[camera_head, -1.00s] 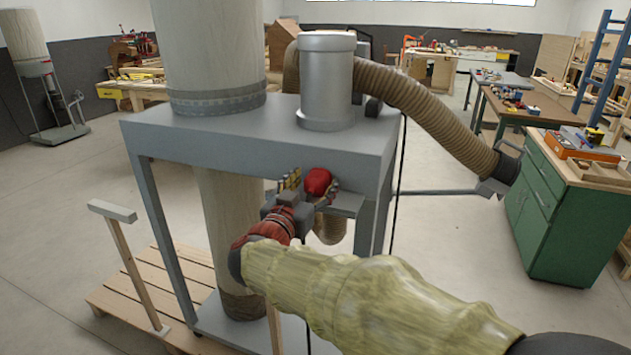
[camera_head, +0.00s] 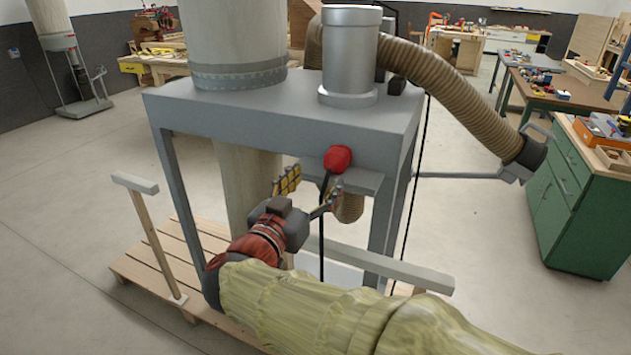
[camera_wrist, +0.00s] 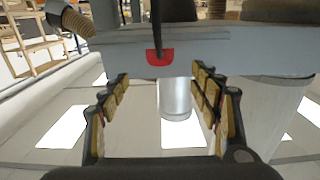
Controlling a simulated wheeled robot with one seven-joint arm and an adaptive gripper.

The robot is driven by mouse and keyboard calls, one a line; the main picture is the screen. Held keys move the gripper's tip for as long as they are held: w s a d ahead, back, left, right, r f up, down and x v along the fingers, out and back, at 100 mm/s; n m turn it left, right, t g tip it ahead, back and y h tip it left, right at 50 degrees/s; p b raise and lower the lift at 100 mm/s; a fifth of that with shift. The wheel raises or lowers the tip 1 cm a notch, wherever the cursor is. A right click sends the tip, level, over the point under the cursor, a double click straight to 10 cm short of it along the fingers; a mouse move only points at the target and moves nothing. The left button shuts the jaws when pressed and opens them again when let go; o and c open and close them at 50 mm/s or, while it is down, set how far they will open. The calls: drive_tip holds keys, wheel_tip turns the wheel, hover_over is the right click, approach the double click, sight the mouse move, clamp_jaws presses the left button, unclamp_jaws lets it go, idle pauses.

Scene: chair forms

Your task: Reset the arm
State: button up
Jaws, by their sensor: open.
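My gripper (camera_head: 308,190) is open in the head view, its yellow-padded fingers spread apart just in front of a grey dust collector frame (camera_head: 255,125). A red knob-like part (camera_head: 338,158) on the front of that frame sits just above and beyond the fingertips. The gripper also shows in the wrist view (camera_wrist: 163,90), with nothing between its fingers. There the red part (camera_wrist: 160,56) is above and beyond the gap, apart from the fingers. My arm, in a yellowish sleeve, reaches in from the bottom right.
A wooden pallet (camera_head: 150,262) lies under the frame, with a T-shaped post (camera_head: 150,240) at left. A ribbed hose (camera_head: 455,95) runs right toward a green cabinet (camera_head: 580,200). Workbenches (camera_head: 555,90) stand behind. Open floor lies at left (camera_head: 60,230).

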drive_tip(key=s+d+f+n+g, duration=0.1)
drive_tip(key=s+f+n+g, duration=0.1)
drive_tip(key=f+n, duration=0.25)
drive_tip(key=s+d+f+n+g, duration=0.1)
drive_tip(key=d+f+n+g, duration=0.15)
drive_tip(key=f, duration=0.35)
drive_tip(key=s+d+f+n+g+y, duration=0.25)
drive_tip(key=s+d+f+g, duration=0.45)
drive_tip(key=s, duration=0.4)
drive_tip(key=s+d+f+g+y+p, duration=0.1)
drive_tip(key=s+d+g+y+p, duration=0.15)
drive_tip(key=s+d, duration=0.55)
drive_tip(key=s+d+r+m+t+y, duration=0.1)
drive_tip(key=s+d+r+m+t, duration=0.1)
drive_tip(key=s+d+r+m, duration=0.2)
drive_tip(key=shift+s+d+r+m+t, duration=0.3)
drive_tip(key=shift+d+r+m, duration=0.3)
drive_tip(key=shift+r+m, duration=0.15)
